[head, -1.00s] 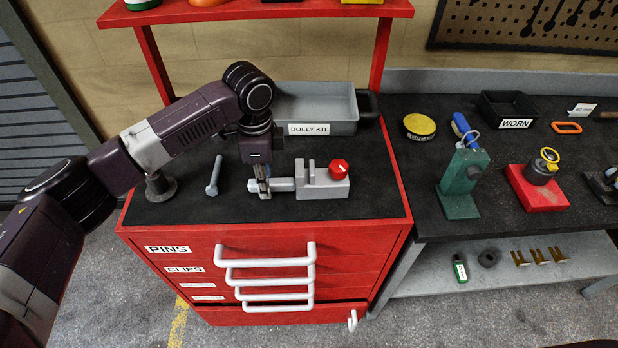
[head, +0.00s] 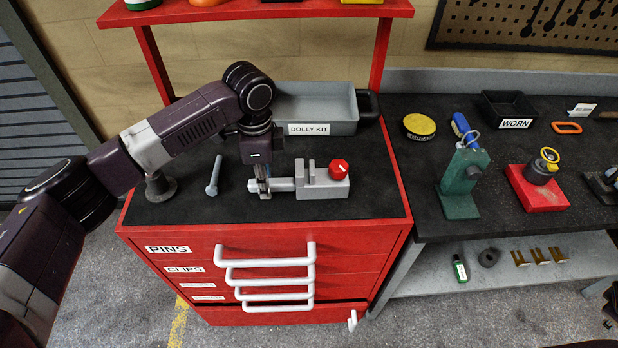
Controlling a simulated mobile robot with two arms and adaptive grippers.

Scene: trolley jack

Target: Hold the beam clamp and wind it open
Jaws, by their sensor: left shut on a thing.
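The beam clamp (head: 312,188) lies on the black top of the red cabinet. It is a grey metal body with two upright jaws, a red hexagonal knob (head: 338,169) at its right end and a narrower grey bar at its left end. My left gripper (head: 264,188) points down and is shut on that left bar. A small dark part of my right gripper or arm (head: 611,302) shows at the right edge, cut off by the frame, and its fingers cannot be made out.
A grey tray labelled DOLLY KIT (head: 318,105) stands behind the clamp. A bolt (head: 214,176) lies left of my left gripper. The workbench (head: 410,190) at right holds a green stand (head: 460,182) and a red block (head: 538,190). The cabinet top in front of the clamp is clear.

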